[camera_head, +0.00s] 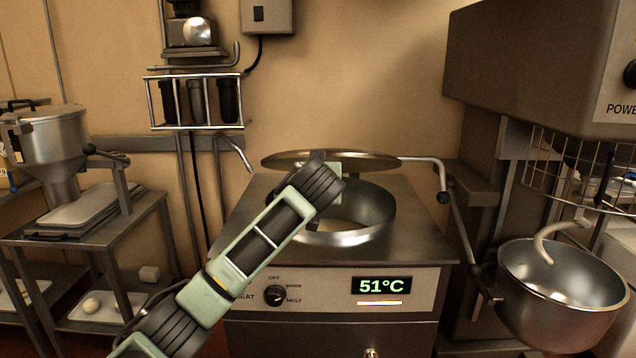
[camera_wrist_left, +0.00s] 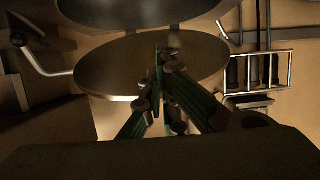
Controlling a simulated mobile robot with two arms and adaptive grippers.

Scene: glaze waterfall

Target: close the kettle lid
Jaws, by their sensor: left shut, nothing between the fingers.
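The kettle (camera_head: 414,222) is a steel unit with a round open bowl in its top and a display reading 51°C. Its round lid (camera_head: 375,157) is raised above the back of the opening, seen nearly edge-on, with a bent handle (camera_head: 428,161) at the right. The lid also shows as a disc in the left wrist view (camera_wrist_left: 110,72). My left gripper (camera_head: 335,172) is over the opening, near the lid, and partly hidden by my wrist. In the left wrist view its shut, empty fingers (camera_wrist_left: 165,55) overlap the lid; I cannot tell if they touch. My right gripper is not in view.
A mixer bowl (camera_head: 560,290) and wire guard (camera_head: 585,170) stand at the right. A tap (camera_head: 236,152) and a wall rack (camera_head: 195,102) are behind left. A metal side table (camera_head: 150,205) with a hopper (camera_head: 50,135) stands at the left.

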